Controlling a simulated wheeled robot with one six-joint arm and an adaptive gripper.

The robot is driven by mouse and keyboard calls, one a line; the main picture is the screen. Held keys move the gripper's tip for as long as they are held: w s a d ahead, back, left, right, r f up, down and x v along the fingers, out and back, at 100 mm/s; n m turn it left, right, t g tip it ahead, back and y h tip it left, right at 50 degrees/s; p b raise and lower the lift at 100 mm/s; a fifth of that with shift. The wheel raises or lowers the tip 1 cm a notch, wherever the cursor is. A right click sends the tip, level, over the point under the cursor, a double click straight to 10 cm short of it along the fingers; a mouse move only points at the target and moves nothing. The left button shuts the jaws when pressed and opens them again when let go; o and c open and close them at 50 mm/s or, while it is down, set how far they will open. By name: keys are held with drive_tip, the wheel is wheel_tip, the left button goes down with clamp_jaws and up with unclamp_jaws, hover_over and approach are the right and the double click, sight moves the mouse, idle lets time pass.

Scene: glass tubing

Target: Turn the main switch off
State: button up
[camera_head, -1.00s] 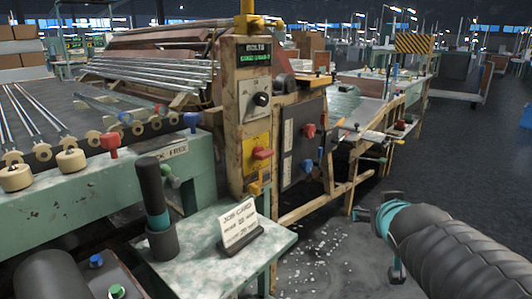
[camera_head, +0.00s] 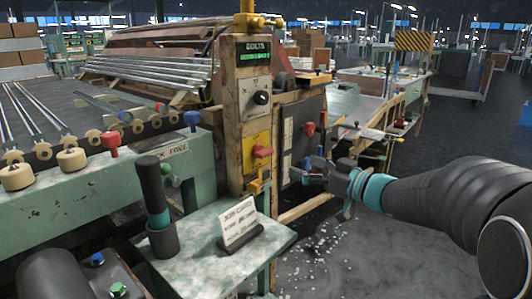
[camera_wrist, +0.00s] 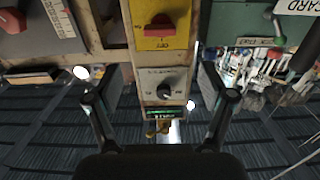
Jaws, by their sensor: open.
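The red rotary switch (camera_head: 262,152) sits on a yellow plate on the front of the cream post. In the wrist view, which is upside down, the red switch (camera_wrist: 161,23) shows at the top centre on its yellow plate, with lettering partly readable as OFF. My gripper (camera_head: 305,172) is to the right of the post, fingers pointing left towards it, apart from the switch. In the wrist view my gripper (camera_wrist: 162,96) has its fingers spread wide with nothing between them. A black dial (camera_head: 261,98) is above the yellow plate, under a green display (camera_head: 254,58).
A dark panel with another red knob (camera_head: 309,129) is right of the post, close behind my gripper. A job card (camera_head: 239,222) and a dark-handled tool in a cup (camera_head: 163,242) stand on the green table below. The floor at right is open.

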sight(268, 153)
drive_tip(key=x, duration=1.3)
drive_tip(key=c, duration=1.2)
